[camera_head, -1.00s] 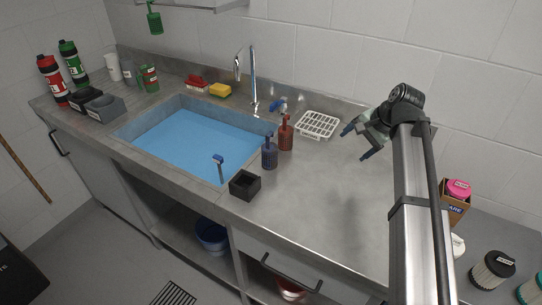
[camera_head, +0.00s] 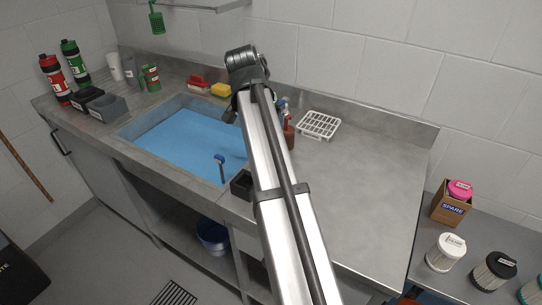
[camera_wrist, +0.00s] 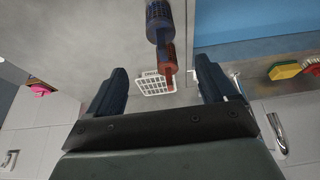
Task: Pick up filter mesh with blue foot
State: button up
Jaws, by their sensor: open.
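A blue mesh cylinder (camera_wrist: 158,20) shows at the top of the wrist view, partly cut by the frame edge; I cannot make out its foot. A red mesh cylinder (camera_wrist: 167,58) is just below it there, overlapping it in the picture. In the head view the red cylinder (camera_head: 289,132) shows at the right edge of my arm, while the blue one is hidden behind the arm. My gripper (camera_wrist: 161,66) is open and empty, its two dark fingers on either side of the red cylinder in the wrist view, apart from it. In the head view my arm mostly hides the gripper.
The sink basin (camera_head: 137,127) is left of my arm, with a blue-topped piece (camera_head: 220,158) at its front edge. A black square holder (camera_head: 240,184) is partly behind my arm. A white rack (camera_head: 319,124) lies behind right. The counter (camera_head: 370,190) is clear on the right.

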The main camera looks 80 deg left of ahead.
jog(key=x, duration=0.8)
jog(key=shift+f, duration=0.25)
jog(key=shift+s+x, duration=0.15)
jog(key=shift+x, duration=1.15)
jog(key=shift+s+x, duration=0.15)
jog(key=shift+x, duration=1.15)
jog(key=shift+d+f, duration=0.1)
jog(key=c, duration=1.1)
